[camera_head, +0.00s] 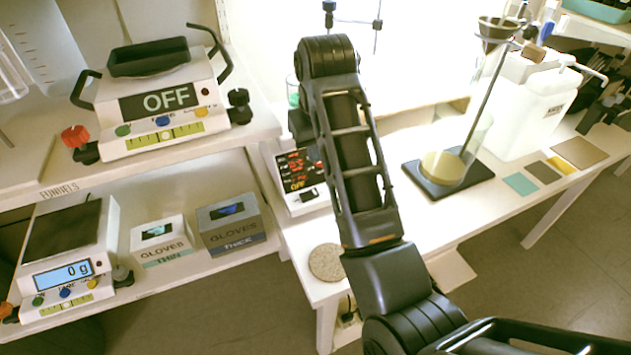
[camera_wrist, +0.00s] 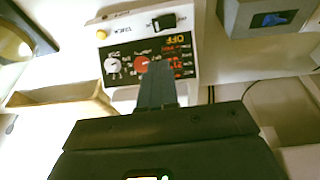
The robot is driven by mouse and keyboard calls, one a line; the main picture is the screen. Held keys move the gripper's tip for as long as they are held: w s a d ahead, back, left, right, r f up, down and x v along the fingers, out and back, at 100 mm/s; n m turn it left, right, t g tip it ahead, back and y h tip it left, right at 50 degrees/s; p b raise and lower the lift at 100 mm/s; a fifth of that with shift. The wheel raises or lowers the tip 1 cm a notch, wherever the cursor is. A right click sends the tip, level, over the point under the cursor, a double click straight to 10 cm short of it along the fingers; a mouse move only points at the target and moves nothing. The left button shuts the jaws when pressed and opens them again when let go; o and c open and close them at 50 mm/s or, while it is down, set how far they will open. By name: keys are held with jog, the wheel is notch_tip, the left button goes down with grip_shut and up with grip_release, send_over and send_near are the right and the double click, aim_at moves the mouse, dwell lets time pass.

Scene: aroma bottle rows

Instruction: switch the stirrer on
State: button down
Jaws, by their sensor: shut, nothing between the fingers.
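The stirrer (camera_head: 300,203) is a white box on the bench, left of my arm in the head view, with a dark panel of red digits and the word OFF. In the wrist view the stirrer (camera_wrist: 196,75) appears upside down, with a white knob (camera_wrist: 113,65), a red knob (camera_wrist: 141,64), a black switch (camera_wrist: 165,22) and a yellow button (camera_wrist: 101,35). My gripper (camera_wrist: 158,66) is shut and empty, its fingertips over the panel just beside the red knob. Whether they touch it, I cannot tell. In the head view my arm hides the fingers and part of the stirrer.
A balance reading OFF (camera_head: 160,105) stands on the upper left shelf. Below are another balance (camera_head: 65,250) and two glove boxes (camera_head: 162,242) (camera_head: 232,225). A round cork-like pad (camera_head: 325,262) lies before the stirrer. A stand base (camera_head: 420,182) and white canister (camera_head: 530,105) stand right.

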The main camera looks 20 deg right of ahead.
send_over(309, 192)
jog(key=s+d, duration=0.1)
notch_tip(309, 192, down, 10)
jog(key=shift+s+f, duration=0.1)
jog(key=shift+f, duration=0.05)
jog(key=shift+d+f, duration=0.1)
jog(key=shift+f, duration=0.55)
jog(key=shift+d+f+y+p, duration=0.35)
jog(key=shift+y+p, duration=0.15)
jog(key=shift+p, duration=0.1)
jog(key=shift+a, duration=0.2)
jog(key=shift+a+r+p, duration=0.2)
jog(key=shift+a+p, duration=0.15)
jog(key=shift+a, duration=0.4)
